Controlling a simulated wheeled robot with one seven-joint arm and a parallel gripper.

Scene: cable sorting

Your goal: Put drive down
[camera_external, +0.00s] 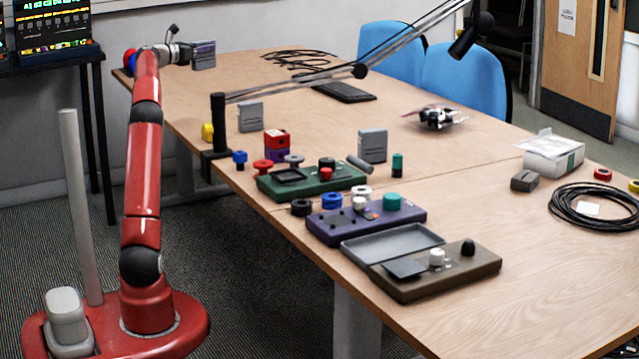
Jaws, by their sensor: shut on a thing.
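My gripper (187,54) is at the far left end of the table, at the end of my red arm. It is shut on a grey box-shaped drive (204,56) with a dark label strip. The drive stands upright in the grip, near or just above the tabletop; I cannot tell whether it touches. The fingertips are small and partly hidden here. Two similar grey drives stand upright on the table, one (250,117) behind the lamp clamp and one (372,146) near the middle.
The wooden table (540,250) holds a green box (312,182), a purple box (366,221) and a brown box (435,272) with knobs. A lamp post (218,125) is clamped at the left edge. Black cables (298,58) and a keyboard (343,91) lie at the back.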

